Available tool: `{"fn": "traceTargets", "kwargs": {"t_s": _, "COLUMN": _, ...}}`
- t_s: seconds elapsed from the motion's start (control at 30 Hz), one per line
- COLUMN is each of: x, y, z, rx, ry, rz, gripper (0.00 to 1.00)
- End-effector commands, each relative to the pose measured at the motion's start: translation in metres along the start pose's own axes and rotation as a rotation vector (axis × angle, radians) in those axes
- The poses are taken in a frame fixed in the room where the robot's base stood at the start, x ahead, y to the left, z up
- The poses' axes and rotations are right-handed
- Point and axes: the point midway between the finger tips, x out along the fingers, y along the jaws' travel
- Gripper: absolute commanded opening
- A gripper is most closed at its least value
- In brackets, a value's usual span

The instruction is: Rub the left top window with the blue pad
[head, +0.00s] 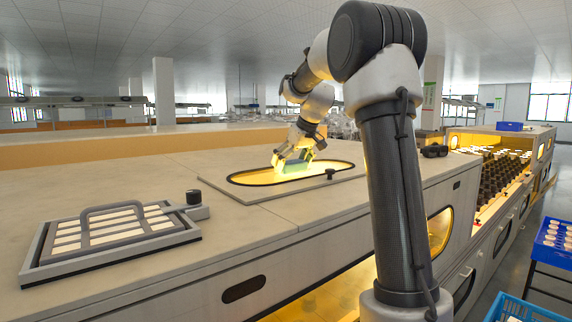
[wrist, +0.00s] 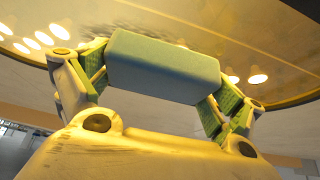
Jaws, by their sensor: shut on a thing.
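The left top window (head: 255,178) is a long oval of yellow-lit glass with a dark rim, set in the top of the long pale cabinet. It fills the upper part of the wrist view (wrist: 275,32), where a dark smudge (wrist: 100,12) shows beyond the pad. My gripper (wrist: 162,84) is shut on the blue pad (wrist: 165,62), a rounded block held crosswise between the green-lined fingers. In the head view my gripper (head: 296,155) is low over the far middle of the window. I cannot tell whether the pad touches the glass.
A dark knob (head: 330,173) stands at the window's near right edge. A framed panel with a handle (head: 110,232) lies on the cabinet top at left, beside a black knob (head: 194,197). A lit bay of dark sockets (head: 495,180) and blue crates (head: 553,245) are at right.

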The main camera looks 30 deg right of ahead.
Motion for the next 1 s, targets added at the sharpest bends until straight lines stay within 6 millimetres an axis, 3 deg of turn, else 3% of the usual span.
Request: {"fn": "traceTargets", "kwargs": {"t_s": 1.0, "x": 0.001, "y": 0.065, "z": 0.001, "rx": 0.002, "ry": -0.002, "rz": 0.0, "gripper": 0.74}}
